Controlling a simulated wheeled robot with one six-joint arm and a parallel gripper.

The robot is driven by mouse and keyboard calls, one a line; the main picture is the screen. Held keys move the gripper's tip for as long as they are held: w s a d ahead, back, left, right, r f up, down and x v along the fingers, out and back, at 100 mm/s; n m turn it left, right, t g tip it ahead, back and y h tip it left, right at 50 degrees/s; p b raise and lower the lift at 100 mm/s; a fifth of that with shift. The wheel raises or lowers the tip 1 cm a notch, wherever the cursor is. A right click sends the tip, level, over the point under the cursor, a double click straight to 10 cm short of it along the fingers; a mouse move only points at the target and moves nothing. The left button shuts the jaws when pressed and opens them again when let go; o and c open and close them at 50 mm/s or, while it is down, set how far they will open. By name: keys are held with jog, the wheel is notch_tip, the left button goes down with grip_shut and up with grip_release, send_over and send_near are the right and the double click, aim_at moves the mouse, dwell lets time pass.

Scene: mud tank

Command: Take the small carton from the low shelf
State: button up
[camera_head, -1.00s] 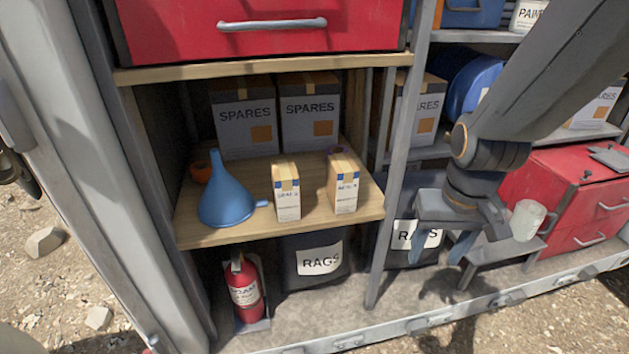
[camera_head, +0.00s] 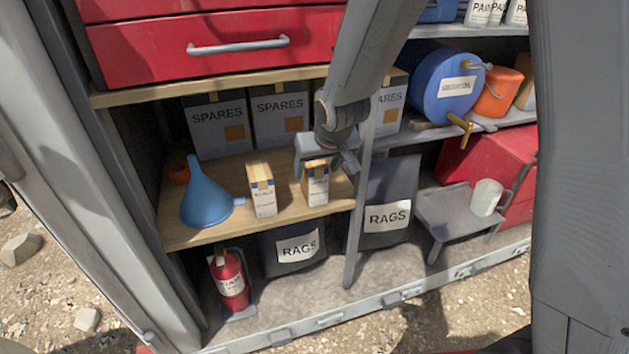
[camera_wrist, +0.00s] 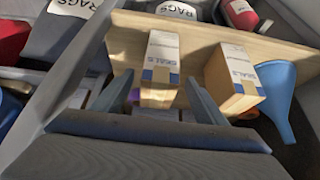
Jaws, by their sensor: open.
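Two small white and tan cartons with blue bands stand upright on the low wooden shelf (camera_head: 190,229). The left carton (camera_head: 262,190) is clear of my gripper. The right carton (camera_head: 316,190) is partly hidden behind and below my gripper (camera_head: 326,165). In the wrist view the nearer carton (camera_wrist: 161,62) appears between the open fingers of my gripper (camera_wrist: 158,80), with room on both sides and no visible grip. The other carton (camera_wrist: 230,78), labelled SEALS, stands to its right there, outside the fingers.
A blue funnel (camera_head: 205,196) stands left of the cartons. Large SPARES boxes (camera_head: 219,122) stand behind them. A grey shelf post (camera_head: 356,225) rises close right of the right carton. A red drawer (camera_head: 205,45) hangs above. RAGS bins (camera_head: 388,200) and a fire extinguisher (camera_head: 228,280) sit lower.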

jog(key=shift+b+x, duration=1.7)
jog(key=shift+x, duration=1.35)
jog(key=shift+w+r, duration=0.15)
jog(key=c, duration=1.3)
jog(key=shift+r, duration=0.15)
